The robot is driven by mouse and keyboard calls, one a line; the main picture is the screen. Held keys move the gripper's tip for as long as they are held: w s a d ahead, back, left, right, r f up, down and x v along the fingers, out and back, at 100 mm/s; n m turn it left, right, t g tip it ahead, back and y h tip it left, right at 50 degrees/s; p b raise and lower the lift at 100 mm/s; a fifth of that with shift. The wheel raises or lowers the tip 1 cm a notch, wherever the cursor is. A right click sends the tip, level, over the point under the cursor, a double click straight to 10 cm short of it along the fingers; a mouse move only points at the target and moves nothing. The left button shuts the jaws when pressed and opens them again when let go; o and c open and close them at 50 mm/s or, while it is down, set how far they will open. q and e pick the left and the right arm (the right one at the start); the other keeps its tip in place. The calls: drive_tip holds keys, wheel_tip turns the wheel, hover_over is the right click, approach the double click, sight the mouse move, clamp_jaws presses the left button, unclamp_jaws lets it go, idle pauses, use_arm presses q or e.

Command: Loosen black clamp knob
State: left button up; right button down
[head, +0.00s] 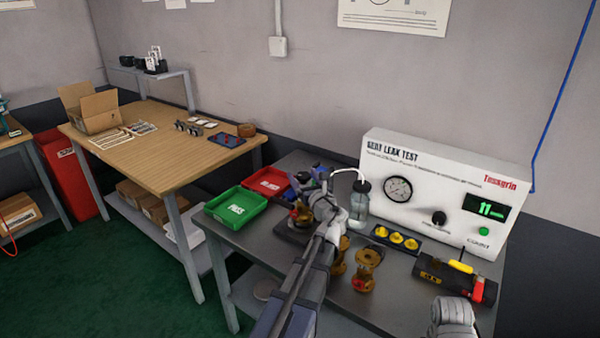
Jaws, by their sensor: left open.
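My left gripper (318,196) is open over the back left of the grey test bench, beside a brass valve (301,215) on a dark base (286,229). The gripper and arm hide part of this valve and base. Blue and red parts show just behind the gripper. I cannot make out the black clamp knob there, nor whether the gripper touches anything. A grey end part of my right arm (452,318) shows at the bottom right; its fingers cannot be made out.
Two brass valves (366,270) stand right of my left arm. A clear bottle (360,203), yellow parts in a tray (396,238), a black and red tool (455,278) and the leak tester (430,190) stand rightward. Green (236,207) and red (268,182) bins are left.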

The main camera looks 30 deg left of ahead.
use_arm(q)
drive_tip(key=x, duration=0.3)
drive_tip(key=shift+w+a, duration=0.1)
clamp_jaws()
drive_tip(key=shift+g, duration=0.3)
idle(0.3)
